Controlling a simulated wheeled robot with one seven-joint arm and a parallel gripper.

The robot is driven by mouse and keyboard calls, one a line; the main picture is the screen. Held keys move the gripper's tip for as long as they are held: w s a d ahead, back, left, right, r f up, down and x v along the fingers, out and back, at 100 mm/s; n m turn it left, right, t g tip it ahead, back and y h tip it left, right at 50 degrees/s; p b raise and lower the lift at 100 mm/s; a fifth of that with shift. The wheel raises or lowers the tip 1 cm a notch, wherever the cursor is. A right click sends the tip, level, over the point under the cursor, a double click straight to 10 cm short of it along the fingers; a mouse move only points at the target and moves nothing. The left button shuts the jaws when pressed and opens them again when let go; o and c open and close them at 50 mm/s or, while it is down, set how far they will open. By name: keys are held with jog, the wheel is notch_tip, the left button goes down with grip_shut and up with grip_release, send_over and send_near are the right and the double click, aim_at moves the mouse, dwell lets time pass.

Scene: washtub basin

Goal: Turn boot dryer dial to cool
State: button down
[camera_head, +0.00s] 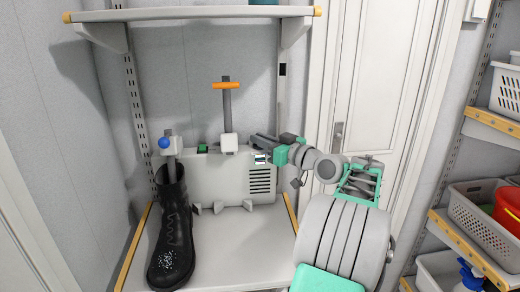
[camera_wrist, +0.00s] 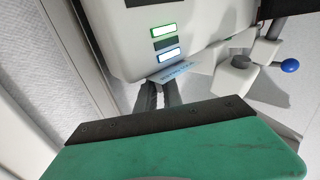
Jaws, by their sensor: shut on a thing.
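The boot dryer (camera_head: 228,178) is a pale box with a vent grille on a shelf. In the wrist view, its casing (camera_wrist: 120,35) fills the upper middle, with a green-edged light (camera_wrist: 163,32) and a blue-edged light (camera_wrist: 168,55). A small pale blue label (camera_wrist: 175,73) sits below them. My gripper (camera_head: 256,141) is at the dryer's upper right front. In the wrist view, my gripper's dark fingers (camera_wrist: 161,92) are close together against the casing beside the label. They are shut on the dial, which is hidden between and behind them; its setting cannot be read.
A black boot (camera_head: 172,235) stands upright at the left, under a post with a blue knob (camera_head: 163,143). A taller post has an orange bar (camera_head: 226,85). An upper shelf (camera_head: 190,14) overhangs the dryer. Baskets (camera_head: 480,215) fill a rack at right.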

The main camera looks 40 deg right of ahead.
jog(key=shift+n+y, duration=0.6)
jog(key=shift+y, duration=0.2)
jog(key=shift+r+y, duration=0.15)
jog(key=shift+y, duration=0.15)
jog(key=c, duration=1.7)
grip_release()
jog(key=shift+w, duration=0.2)
jog(key=shift+o, duration=1.1)
jog(key=shift+s, duration=0.1)
